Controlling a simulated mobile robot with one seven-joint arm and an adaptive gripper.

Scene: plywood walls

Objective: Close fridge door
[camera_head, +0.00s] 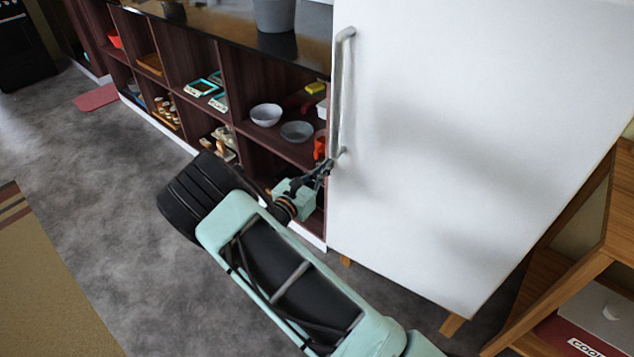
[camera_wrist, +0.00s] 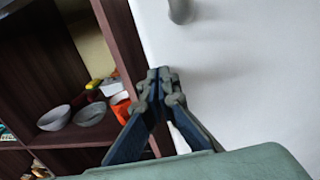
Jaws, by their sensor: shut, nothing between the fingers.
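The white fridge door (camera_head: 470,130) fills the right of the head view, with a grey vertical bar handle (camera_head: 341,95) along its left edge. The door looks flush with the fridge body, but its far edge is hidden, so I cannot tell whether a gap is left. My gripper (camera_head: 328,163) is shut and empty, close to the handle's lower end and the door's left edge. In the wrist view, my gripper (camera_wrist: 159,76) has its fingertips together before the white door (camera_wrist: 235,75). The handle's end (camera_wrist: 181,10) shows above them. I cannot tell whether the fingertips touch the door.
A dark wood shelf unit (camera_head: 225,95) with bowls (camera_head: 265,115) and small items stands left of the fridge. A wooden shelf (camera_head: 590,240) stands at the right. Grey floor (camera_head: 110,190) is open at the left, with a tan rug (camera_head: 40,280) and a pink mat (camera_head: 96,97).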

